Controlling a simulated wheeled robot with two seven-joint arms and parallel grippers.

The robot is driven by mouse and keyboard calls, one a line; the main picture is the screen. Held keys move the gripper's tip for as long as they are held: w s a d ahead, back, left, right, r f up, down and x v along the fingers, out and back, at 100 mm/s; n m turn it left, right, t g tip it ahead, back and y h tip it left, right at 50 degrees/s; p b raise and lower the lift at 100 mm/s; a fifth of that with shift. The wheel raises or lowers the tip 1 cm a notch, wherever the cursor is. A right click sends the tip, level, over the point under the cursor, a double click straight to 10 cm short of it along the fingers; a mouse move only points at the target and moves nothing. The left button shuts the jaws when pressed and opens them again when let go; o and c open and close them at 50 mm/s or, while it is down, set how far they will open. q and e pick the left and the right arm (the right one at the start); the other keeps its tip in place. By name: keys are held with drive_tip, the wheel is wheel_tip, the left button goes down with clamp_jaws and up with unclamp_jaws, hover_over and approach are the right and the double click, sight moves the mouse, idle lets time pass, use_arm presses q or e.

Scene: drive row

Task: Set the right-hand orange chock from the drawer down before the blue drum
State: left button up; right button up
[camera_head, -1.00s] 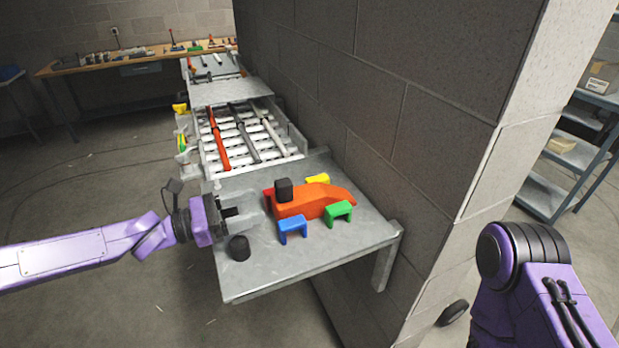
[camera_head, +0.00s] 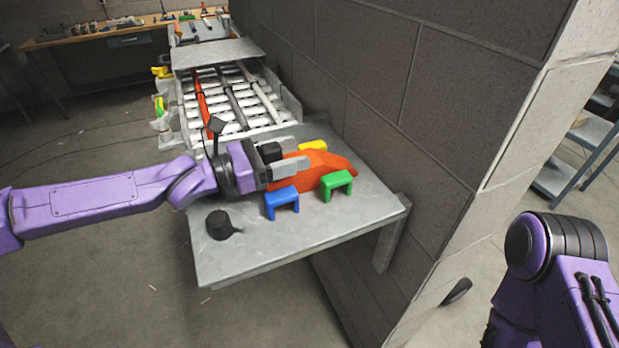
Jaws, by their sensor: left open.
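No blue drum and no pair of orange chocks in a drawer can be made out. A long orange wedge-shaped block (camera_head: 325,168) lies on a grey metal table (camera_head: 240,258). My left gripper (camera_head: 283,162) is open at the left end of the orange block. A black knob (camera_head: 271,151) shows at its fingers; whether it stands fully between them I cannot tell. A blue bridge-shaped block (camera_head: 282,202) is just in front, a green one (camera_head: 336,184) to the right and a yellow one (camera_head: 313,145) behind. My right gripper is out of view; only part of that arm shows.
A black stub (camera_head: 220,225) stands on the table's left part. A roller tray (camera_head: 262,118) with red and grey bars adjoins the table behind. A block wall (camera_head: 400,110) rises close on the right. A wooden workbench (camera_head: 70,38) is at the far back. The table's front is bare.

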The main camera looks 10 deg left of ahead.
use_arm(q)
drive_tip(key=shift+s+r, duration=0.15)
drive_tip(key=shift+r, duration=0.05)
drive_tip(key=shift+c, duration=0.3)
drive_tip(key=shift+a, duration=0.15)
drive_tip(key=c, duration=1)
clamp_jaws()
